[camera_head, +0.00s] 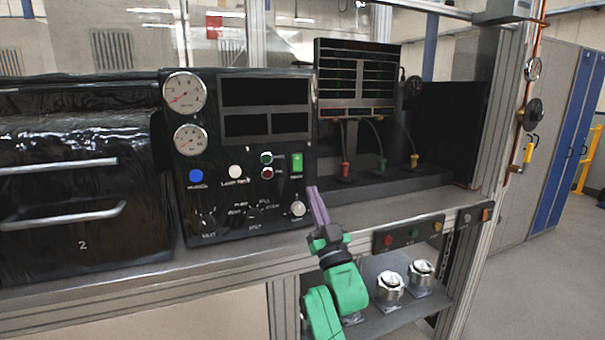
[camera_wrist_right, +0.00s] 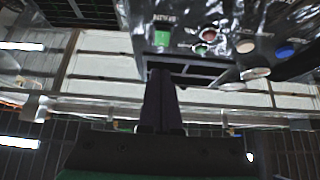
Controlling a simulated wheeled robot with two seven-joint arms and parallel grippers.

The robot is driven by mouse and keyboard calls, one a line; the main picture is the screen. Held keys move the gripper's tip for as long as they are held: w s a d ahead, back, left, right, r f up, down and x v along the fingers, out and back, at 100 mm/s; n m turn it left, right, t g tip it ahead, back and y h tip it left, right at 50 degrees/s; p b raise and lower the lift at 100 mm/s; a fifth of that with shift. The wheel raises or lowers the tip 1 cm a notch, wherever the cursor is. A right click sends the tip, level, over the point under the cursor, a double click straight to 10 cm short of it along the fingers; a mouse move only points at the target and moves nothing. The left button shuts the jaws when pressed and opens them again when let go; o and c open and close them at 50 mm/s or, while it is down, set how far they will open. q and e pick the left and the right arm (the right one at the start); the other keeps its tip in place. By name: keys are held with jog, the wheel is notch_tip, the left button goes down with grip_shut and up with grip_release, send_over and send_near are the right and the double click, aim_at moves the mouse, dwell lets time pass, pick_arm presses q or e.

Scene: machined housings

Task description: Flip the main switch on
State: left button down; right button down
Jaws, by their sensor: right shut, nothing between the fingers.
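A green rocker switch (camera_head: 297,162), which looks like the main switch, is at the right of the black control panel (camera_head: 222,166). Its label is too small to read, and I cannot tell its position. It also shows in the right wrist view (camera_wrist_right: 162,38), upside down, just beyond the fingertips. My right gripper (camera_head: 313,191) has purple fingers pressed together with nothing between them. Its tips point up, below and slightly right of the switch, and seem apart from it. The same fingers show in the right wrist view (camera_wrist_right: 161,75). My left gripper is not in view.
Two gauges (camera_head: 185,93), a blue button (camera_head: 196,176), a white button (camera_head: 235,171) and a small red button (camera_head: 267,173) are on the panel. A silver-tipped knob (camera_head: 298,208) is close left of my gripper. A button strip (camera_head: 409,234) runs along the bench edge.

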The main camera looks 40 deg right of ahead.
aim_at(298, 166)
jog(key=w, duration=0.2)
jog(key=w+d+r+p, duration=0.1)
jog(key=w, duration=0.1)
jog(key=w+d+r+p, duration=0.1)
jog(key=w, duration=0.1)
jog(key=shift+w+d+r, duration=0.15)
jog(key=shift+w+r, duration=0.1)
jog(key=shift+w, duration=0.1)
jog(key=shift+w+d+f, duration=0.15)
jog(key=shift+w, duration=0.15)
